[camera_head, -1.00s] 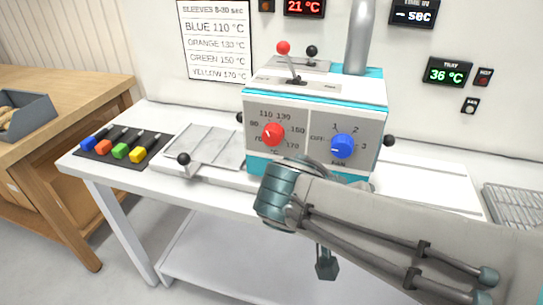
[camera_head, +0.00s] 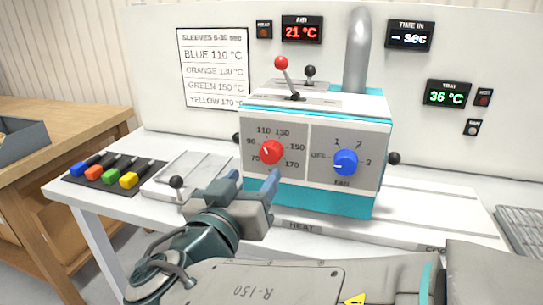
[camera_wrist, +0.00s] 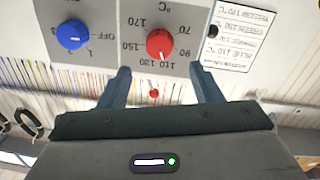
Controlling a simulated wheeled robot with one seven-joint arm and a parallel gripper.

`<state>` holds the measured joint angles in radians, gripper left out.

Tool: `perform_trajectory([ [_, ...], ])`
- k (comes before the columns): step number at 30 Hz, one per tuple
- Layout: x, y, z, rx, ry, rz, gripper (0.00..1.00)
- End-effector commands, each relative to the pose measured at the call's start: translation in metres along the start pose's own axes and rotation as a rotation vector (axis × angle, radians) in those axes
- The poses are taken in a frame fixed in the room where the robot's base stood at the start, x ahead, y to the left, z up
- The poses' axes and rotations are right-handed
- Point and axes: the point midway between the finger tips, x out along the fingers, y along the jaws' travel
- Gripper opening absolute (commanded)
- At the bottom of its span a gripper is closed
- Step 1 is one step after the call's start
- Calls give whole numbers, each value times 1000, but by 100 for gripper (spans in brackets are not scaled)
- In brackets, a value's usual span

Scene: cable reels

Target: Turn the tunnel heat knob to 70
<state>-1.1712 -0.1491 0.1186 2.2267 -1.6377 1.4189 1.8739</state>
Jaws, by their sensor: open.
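The red heat knob (camera_head: 271,152) is on the left of the machine's front panel, ringed by marks from 70 to 170. Its pale mark seems to face the 110 side; the exact reading is hard to tell. My gripper (camera_head: 254,181) is open and empty, just below and in front of the knob, apart from it. In the wrist view, which is upside down, the knob (camera_wrist: 160,44) shows between and beyond the fingertips (camera_wrist: 160,72).
The blue fan knob (camera_head: 345,162) is right of the heat knob. Coloured tools (camera_head: 104,174) lie further left. The air display (camera_head: 302,30) reads 21 °C, the tray display (camera_head: 447,94) 36 °C.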

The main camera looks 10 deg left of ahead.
Motion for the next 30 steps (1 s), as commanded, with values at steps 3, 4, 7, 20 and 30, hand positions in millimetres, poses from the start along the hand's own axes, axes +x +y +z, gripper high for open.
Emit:
perform_trajectory([
  [3, 26, 1, 0, -1, -2, 3, 58],
  [4, 32, 0, 0, -1, -2, 3, 58],
  [7, 50, 0, 0, -1, -2, 2, 58],
  [20, 76, 0, 0, 0, -2, 0, 58],
  [30, 76, 0, 0, 0, -2, 0, 14],
])
